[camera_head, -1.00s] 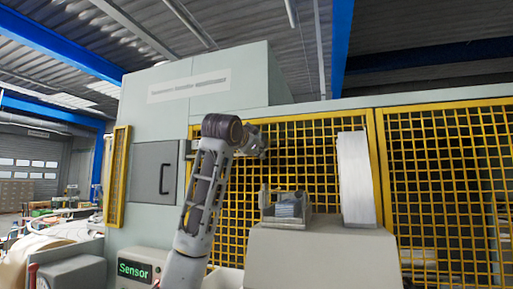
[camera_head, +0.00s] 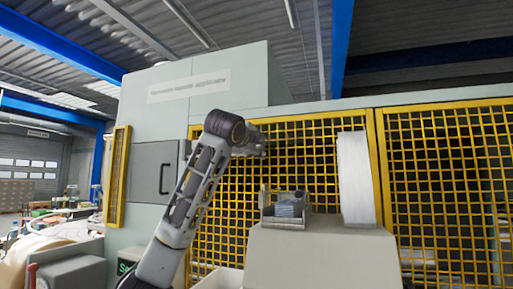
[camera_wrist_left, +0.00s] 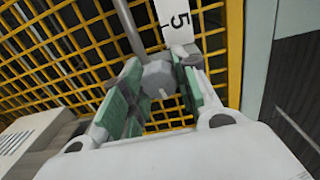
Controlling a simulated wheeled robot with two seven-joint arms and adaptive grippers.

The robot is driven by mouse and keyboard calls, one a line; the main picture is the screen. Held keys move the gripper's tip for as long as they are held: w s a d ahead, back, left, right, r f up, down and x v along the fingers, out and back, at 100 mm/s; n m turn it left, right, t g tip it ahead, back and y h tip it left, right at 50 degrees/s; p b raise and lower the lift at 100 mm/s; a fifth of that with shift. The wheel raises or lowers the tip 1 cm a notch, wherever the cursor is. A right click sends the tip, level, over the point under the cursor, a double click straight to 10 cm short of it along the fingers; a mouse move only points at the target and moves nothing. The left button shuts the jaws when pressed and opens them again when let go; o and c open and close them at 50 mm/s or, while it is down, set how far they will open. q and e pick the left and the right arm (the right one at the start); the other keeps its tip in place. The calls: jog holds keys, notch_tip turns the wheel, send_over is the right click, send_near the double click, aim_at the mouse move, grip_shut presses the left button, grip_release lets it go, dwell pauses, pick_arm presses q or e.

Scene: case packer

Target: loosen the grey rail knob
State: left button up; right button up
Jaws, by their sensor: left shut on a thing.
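The grey rail knob (camera_wrist_left: 158,78) shows in the left wrist view, an angular grey knob with a small pale stub at its centre. My left gripper (camera_wrist_left: 150,90) has its green-padded fingers on both sides of the knob and is shut on it. A white scale strip with the number 5 (camera_wrist_left: 179,22) and a thin grey rod (camera_wrist_left: 128,25) run up from behind the knob. In the head view my left arm reaches up to the yellow mesh, and its gripper (camera_head: 262,143) is small there; the knob cannot be made out. My right gripper is in neither view.
Yellow mesh guard panels (camera_head: 440,180) stand behind the arm. A grey machine housing (camera_head: 320,250) carries a small metal bracket unit (camera_head: 285,208) and a tall white stack (camera_head: 356,180). A pale cabinet with a dark handle (camera_head: 164,178) stands at the left.

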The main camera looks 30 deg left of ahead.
pick_arm(q)
jog(key=shift+f+m, duration=0.15)
jog(key=shift+m, duration=0.65)
jog(key=shift+w, duration=0.1)
jog(key=o, duration=1)
jog(key=shift+o, duration=0.2)
jog(key=shift+d, duration=0.1)
jog(key=shift+s, duration=0.2)
jog(key=v, duration=1.1)
jog(key=shift+s, duration=0.35)
jog(key=shift+d, duration=0.15)
